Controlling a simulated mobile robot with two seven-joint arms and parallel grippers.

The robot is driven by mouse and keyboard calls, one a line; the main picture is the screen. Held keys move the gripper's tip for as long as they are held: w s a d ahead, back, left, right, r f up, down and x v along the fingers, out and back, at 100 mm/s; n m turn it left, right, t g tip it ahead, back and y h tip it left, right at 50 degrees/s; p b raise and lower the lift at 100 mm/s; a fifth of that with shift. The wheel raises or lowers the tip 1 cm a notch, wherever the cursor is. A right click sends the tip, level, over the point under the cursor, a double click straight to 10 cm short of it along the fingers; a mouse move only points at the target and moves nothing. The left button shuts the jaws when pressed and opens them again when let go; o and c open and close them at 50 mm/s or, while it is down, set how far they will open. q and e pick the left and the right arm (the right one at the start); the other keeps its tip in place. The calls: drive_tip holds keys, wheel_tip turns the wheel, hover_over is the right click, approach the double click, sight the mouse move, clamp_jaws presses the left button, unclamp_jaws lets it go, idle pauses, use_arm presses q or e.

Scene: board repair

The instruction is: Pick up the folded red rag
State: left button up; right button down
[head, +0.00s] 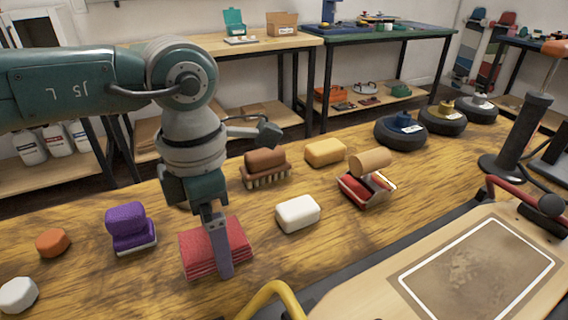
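The folded red rag (239,244) lies on the wooden table, a stack of flat layers. My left gripper (223,268) comes down from above at the rag, pointing downward. One grey finger passes in front of the middle of the rag, its tip near the rag's front lower edge. The other finger is hidden, so I cannot tell whether the gripper is closed on the rag. The rag appears to rest flat on the table. My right gripper is not in view.
A purple sponge block (127,228) is left of the rag, a white block (297,214) right. Behind are a brown brush (265,167) and yellow sponge (325,151). A red-based roller block (367,180) and a clamped board (440,285) are to the right.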

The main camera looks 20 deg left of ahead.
use_arm(q)
drive_tip(key=shift+c, duration=0.2)
drive_tip(key=c, duration=1.1)
